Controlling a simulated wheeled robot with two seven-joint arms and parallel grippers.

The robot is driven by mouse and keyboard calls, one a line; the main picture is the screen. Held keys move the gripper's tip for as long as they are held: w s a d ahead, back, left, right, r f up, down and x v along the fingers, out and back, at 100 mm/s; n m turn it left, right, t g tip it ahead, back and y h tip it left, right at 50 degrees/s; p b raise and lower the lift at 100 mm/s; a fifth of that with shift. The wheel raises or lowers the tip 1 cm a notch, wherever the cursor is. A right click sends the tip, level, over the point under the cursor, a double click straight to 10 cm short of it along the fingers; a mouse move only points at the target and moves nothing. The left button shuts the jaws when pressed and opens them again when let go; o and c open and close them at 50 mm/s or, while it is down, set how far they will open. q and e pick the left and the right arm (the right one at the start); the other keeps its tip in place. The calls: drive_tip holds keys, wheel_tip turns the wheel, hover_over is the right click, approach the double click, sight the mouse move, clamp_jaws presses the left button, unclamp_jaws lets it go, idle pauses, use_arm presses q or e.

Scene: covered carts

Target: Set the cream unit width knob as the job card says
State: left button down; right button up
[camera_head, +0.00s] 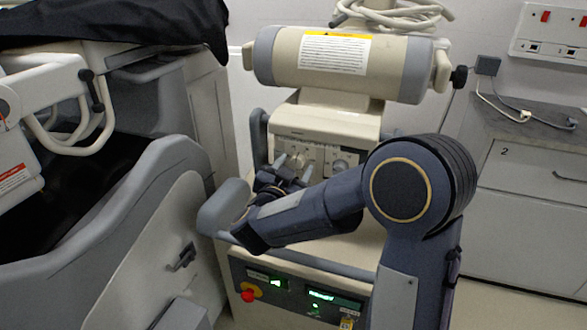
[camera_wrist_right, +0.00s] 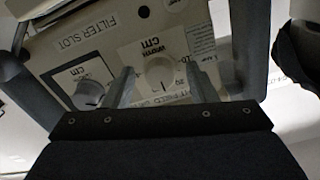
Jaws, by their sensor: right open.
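The cream unit (camera_head: 325,120) stands at the centre of the head view, its knob panel below a thick horizontal cylinder. My right gripper (camera_head: 293,167) is in front of the panel's left part. In the right wrist view the pale round width knob (camera_wrist_right: 159,74) sits on a white plate marked "WIDTH cm". My right gripper's fingers (camera_wrist_right: 161,80) are open, one on each side of this knob, with visible gaps. Whether they reach its depth I cannot tell. A second knob (camera_wrist_right: 88,94) sits to the left in that view. No job card is readable. My left gripper is out of view.
The unit's grey rail and lower panel with a red button (camera_head: 248,295) and green displays lie below my right arm. A covered grey cart (camera_head: 165,190) stands close on the left. White drawers (camera_head: 535,175) stand on the right. A "FILTER SLOT" label (camera_wrist_right: 85,34) shows in the wrist view.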

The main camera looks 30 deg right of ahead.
drive_tip(key=c, duration=1)
drive_tip(key=shift+f+m+b, duration=0.15)
drive_tip(key=shift+m+b, duration=1.2)
drive_tip(key=shift+m, duration=0.25)
drive_tip(key=shift+m+b, duration=0.95)
drive_tip(key=shift+m, duration=0.35)
drive_tip(key=o, duration=1)
drive_tip(key=shift+r, duration=0.2)
drive_tip(key=shift+a, duration=0.1)
